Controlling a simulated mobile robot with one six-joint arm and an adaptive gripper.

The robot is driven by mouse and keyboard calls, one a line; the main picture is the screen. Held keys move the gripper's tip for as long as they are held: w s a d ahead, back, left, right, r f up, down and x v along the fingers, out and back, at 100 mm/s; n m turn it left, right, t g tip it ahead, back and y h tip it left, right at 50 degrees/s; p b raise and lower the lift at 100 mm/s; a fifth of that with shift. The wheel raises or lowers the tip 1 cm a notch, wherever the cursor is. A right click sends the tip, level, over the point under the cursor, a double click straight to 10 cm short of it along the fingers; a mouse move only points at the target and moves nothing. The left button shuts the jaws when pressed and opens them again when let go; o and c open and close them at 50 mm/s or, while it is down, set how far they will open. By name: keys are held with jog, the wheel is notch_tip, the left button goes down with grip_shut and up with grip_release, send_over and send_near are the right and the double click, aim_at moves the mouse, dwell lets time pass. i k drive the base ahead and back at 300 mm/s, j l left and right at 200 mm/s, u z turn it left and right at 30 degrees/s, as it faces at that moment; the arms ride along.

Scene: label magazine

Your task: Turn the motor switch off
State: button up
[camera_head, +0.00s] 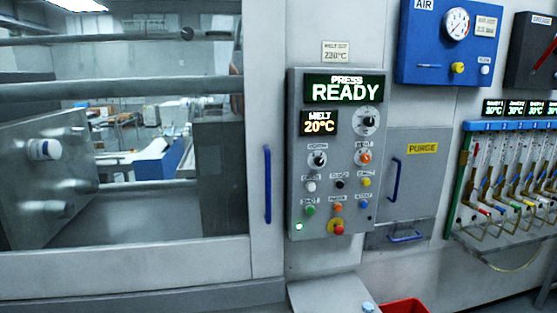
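A grey control panel (295,150) stands right of the big window. Its green display reads "PRESS READY" and a smaller one reads "MELT 20°C". A black rotary knob (317,159) with a light mark sits at mid left, under a small blurred label that may read "MOTOR". An orange rotary knob (364,157) sits to its right, and a larger black dial (366,121) is above that. I cannot tell for sure which way the left knob is set. Several small coloured buttons and a red-and-yellow stop button (337,227) are below. My gripper is not in view.
A windowed sliding door with a blue handle (267,185) is left of the panel. To the right are a purge door with a blue handle (395,180), a blue air box (420,45) and a rack of several tubes. A red bin (405,306) is at the bottom.

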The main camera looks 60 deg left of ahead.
aim_at(319, 161)
jog(key=u, duration=1.9)
